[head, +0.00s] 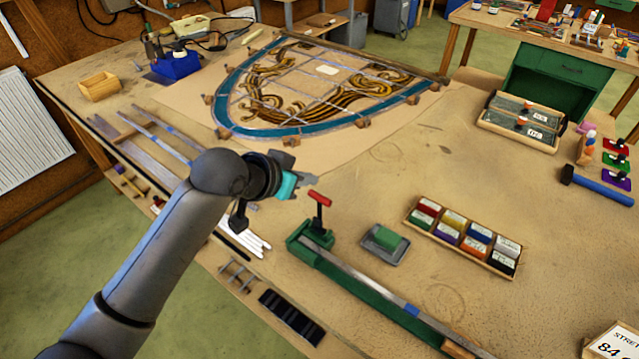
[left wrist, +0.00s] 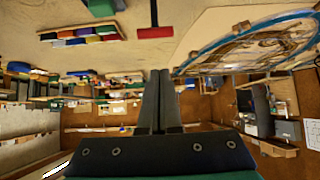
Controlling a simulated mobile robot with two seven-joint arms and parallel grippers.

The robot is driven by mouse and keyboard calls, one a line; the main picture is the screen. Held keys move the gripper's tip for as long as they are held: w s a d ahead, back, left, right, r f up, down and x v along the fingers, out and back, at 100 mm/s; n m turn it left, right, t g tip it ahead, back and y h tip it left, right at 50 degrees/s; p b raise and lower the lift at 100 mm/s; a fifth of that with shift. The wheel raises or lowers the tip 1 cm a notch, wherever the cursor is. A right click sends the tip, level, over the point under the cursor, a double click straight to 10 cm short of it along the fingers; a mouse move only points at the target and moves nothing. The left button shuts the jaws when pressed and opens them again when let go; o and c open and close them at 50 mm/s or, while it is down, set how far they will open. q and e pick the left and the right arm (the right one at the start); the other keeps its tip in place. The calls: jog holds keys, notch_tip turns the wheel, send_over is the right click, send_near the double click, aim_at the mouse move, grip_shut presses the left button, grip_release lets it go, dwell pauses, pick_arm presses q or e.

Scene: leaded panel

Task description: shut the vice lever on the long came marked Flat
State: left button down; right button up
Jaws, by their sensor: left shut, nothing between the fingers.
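The green vice (head: 312,240) stands near the front edge of the bench. Its lever (head: 319,212) stands upright with a red cross handle on top; the red handle also shows in the left wrist view (left wrist: 155,32), ahead of the fingertips. A long grey came (head: 365,277) lies along the green bed, its near end in the vice, with a blue band (head: 411,309) on it. I cannot read the word Flat. My left gripper (head: 305,178) is just left of and above the lever, apart from it. Its fingers (left wrist: 160,75) are shut and empty. My right gripper is out of view.
A grey dish with a green block (head: 388,237) sits right of the vice, beside a wooden tray of coloured blocks (head: 422,228). The leaded panel (head: 230,85) lies behind. A blue hammer (head: 600,186) lies at right. Bench between is clear.

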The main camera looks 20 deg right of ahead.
aim_at(319, 195)
pick_arm(q)
jog(key=shift+d+r, duration=0.2)
jog(key=shift+r, duration=0.15)
jog(key=w+d+f, duration=0.1)
jog(key=f, duration=0.1)
jog(key=d+f, duration=0.1)
jog(key=f, duration=0.1)
jog(key=w+d+f+p, duration=0.1)
jog(key=f, duration=0.2)
jog(key=shift+w+d, duration=0.15)
jog(key=shift+w, duration=0.15)
jog(key=shift+s+a+f, duration=0.1)
jog(key=shift+s+a, duration=0.05)
jog(key=shift+a, duration=0.05)
dwell(0.4)
jog(key=shift+f, duration=0.1)
